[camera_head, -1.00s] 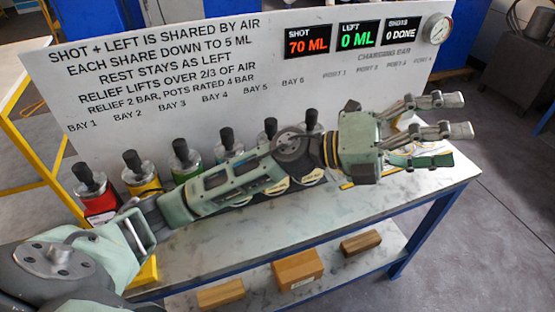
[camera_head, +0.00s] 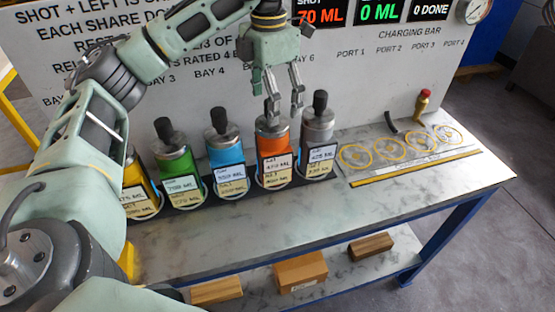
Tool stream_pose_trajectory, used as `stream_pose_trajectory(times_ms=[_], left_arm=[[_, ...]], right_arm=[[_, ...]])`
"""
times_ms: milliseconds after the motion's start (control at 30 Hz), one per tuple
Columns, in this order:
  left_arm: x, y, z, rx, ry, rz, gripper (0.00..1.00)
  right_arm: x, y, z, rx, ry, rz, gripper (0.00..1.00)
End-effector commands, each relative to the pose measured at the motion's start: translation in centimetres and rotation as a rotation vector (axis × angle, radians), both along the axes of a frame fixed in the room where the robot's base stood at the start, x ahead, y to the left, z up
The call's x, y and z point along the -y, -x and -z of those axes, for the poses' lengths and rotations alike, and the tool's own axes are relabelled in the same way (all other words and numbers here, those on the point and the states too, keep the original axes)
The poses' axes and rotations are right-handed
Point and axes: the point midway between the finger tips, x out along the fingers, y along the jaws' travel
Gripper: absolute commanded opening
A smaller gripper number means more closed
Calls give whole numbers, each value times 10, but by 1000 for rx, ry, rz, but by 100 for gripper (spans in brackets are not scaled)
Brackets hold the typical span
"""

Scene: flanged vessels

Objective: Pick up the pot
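My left gripper (camera_head: 280,95) reaches in from the left and points down over the orange pot (camera_head: 272,137), its fingers spread around or just in front of the black knob. I cannot tell whether they touch it. The orange pot stands upright in the row and has label cards on its front. Beside it stand a grey pot (camera_head: 317,128), a blue pot (camera_head: 226,152), a green pot (camera_head: 181,166) and a partly hidden yellow pot (camera_head: 134,178). The red pot seen earlier is hidden by my arm. My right gripper is not in view.
A white sign board (camera_head: 350,90) stands behind the pots, with displays and a gauge (camera_head: 474,10). Yellow port rings (camera_head: 390,149) and a red-topped handle (camera_head: 422,104) are at the right. The marble table's front (camera_head: 300,220) is clear. Wooden blocks (camera_head: 300,271) lie on the lower shelf.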

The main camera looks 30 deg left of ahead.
Motion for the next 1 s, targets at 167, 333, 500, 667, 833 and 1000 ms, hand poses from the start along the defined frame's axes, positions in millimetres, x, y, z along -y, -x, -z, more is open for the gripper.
stream_pose_trajectory(times_ms=[167,333,500,667,833,1000], left_arm=[[-1,1,15,-3,-1,-1,80],[-1,0,33,-3,0,0,80],[-1,-1,57,-4,0,0,80],[-1,-1,77,-1,0,0,80],[0,-1,82,0,1,1,80],[0,-1,82,0,1,1,74]], right_arm=[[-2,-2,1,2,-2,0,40],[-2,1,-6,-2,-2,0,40],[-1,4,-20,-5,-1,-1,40],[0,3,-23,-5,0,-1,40],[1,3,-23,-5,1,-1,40],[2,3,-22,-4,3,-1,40]])
